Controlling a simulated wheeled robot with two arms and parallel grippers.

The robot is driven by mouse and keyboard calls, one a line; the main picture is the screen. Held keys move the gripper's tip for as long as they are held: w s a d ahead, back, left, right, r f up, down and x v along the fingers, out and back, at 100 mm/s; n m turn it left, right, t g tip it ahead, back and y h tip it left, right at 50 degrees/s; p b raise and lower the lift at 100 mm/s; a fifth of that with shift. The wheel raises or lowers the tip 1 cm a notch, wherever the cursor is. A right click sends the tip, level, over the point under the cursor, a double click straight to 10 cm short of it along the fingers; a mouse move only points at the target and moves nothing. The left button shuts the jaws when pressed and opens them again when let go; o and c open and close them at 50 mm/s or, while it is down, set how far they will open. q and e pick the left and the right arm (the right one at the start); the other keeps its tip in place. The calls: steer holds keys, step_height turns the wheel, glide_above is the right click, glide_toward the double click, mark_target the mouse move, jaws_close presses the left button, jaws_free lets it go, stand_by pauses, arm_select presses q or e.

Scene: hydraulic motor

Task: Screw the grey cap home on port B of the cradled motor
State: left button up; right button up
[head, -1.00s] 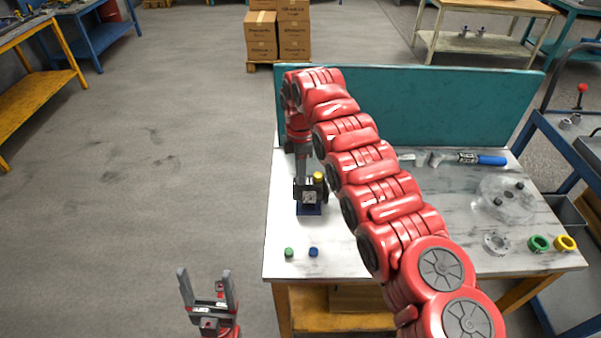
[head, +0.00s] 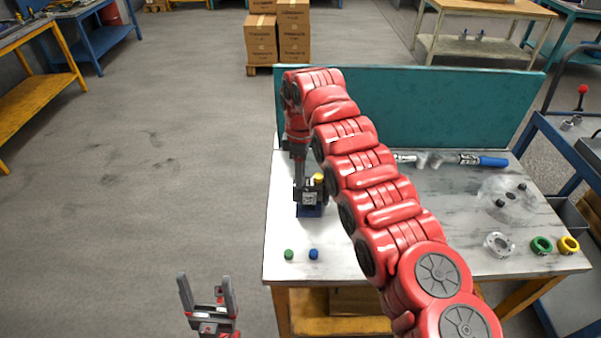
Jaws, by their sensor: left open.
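The motor (head: 309,198) is a small dark block with a pale marking, sitting in a blue cradle (head: 309,212) on the left part of the table. A yellow cap (head: 318,178) shows at its top right. My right arm reaches across the table, and my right gripper (head: 304,186) points down at the motor. Its fingers blend with the motor, so I cannot tell whether they hold anything. I cannot make out the grey cap or port B; they may be hidden there. My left gripper (head: 207,293) is open and empty, off the table's left front, over the floor.
A green cap (head: 289,254) and a blue cap (head: 314,253) stand near the table's front left. A teal panel (head: 450,105) closes the back.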

steer(key=shift+r+p, duration=0.15)
steer(key=shift+p, duration=0.3)
steer(key=n+p, duration=0.2)
steer(key=n, duration=0.1)
steer(key=shift+r+n, duration=0.1)
steer(key=shift+n, duration=0.2)
steer(key=n, duration=0.3)
steer(key=shift+n, duration=0.3)
steer(key=n, duration=0.3)
steer(key=shift+f, duration=0.25)
